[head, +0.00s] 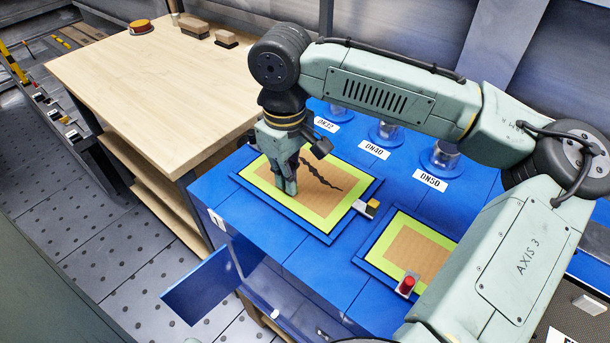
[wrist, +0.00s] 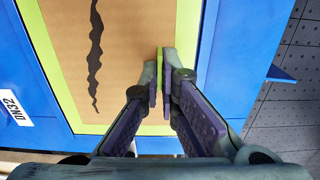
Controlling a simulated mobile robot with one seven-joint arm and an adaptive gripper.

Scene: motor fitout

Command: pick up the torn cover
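The torn cover (head: 318,188) is a brown panel with a lime border and a jagged black tear. It lies flat in a blue frame on the blue bench, and it also shows in the wrist view (wrist: 125,70). My gripper (head: 290,188) points down over the cover's left part in the head view, beside the tear. In the wrist view, its two fingers (wrist: 159,80) are close together, with a thin lime strip between the pads. The fingers look shut on this strip, which seems part of the cover. The exact contact is partly hidden by the fingers.
A second brown-and-lime panel (head: 418,250) lies in a frame to the right, with a red knob (head: 407,286) at its edge. A yellow knob (head: 373,205) sits by the first frame. Labelled fittings (head: 441,160) stand behind. A wooden table (head: 160,85) is at left.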

